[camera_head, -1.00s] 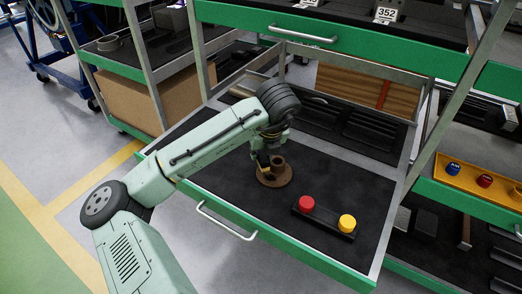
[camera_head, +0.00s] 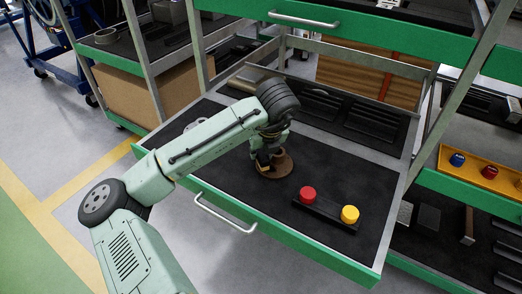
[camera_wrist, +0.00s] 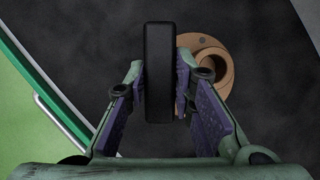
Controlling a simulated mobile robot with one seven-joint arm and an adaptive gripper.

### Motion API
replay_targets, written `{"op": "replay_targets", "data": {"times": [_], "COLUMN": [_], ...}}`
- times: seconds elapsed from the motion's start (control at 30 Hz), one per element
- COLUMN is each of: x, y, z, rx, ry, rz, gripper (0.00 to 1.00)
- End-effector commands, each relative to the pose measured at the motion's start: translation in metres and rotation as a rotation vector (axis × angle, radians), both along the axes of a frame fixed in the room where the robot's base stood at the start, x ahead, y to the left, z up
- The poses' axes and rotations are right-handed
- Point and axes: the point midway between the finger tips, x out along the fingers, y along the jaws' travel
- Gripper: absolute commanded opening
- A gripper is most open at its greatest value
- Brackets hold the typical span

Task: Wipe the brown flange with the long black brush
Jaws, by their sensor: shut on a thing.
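The brown flange (camera_head: 284,166) lies on the black mat of the pulled-out drawer, partly hidden behind my gripper. In the wrist view the flange (camera_wrist: 222,62) is a round brown disc with a raised hollow hub. My gripper (camera_wrist: 159,92) is shut on the long black brush (camera_wrist: 158,60), which lies between its two fingers and points ahead. The brush is just left of the flange's hub and overlaps the flange's left edge in that view. I cannot tell whether it touches. In the head view my gripper (camera_head: 267,156) is low over the flange and hides the brush.
A black block with a red knob (camera_head: 307,194) and a yellow knob (camera_head: 349,214) stands right of the flange. The drawer's green front has a metal handle (camera_head: 225,214). Shelf posts rise at both sides. A yellow tray (camera_head: 480,178) sits on the right shelf.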

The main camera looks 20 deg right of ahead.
Motion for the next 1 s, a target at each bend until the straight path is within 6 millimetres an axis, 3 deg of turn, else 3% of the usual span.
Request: {"op": "replay_targets", "data": {"times": [1.0], "x": [0.000], "y": [0.000], "z": [-0.020], "rx": [0.000], "ry": [0.000], "rz": [0.000], "gripper": [0.00]}}
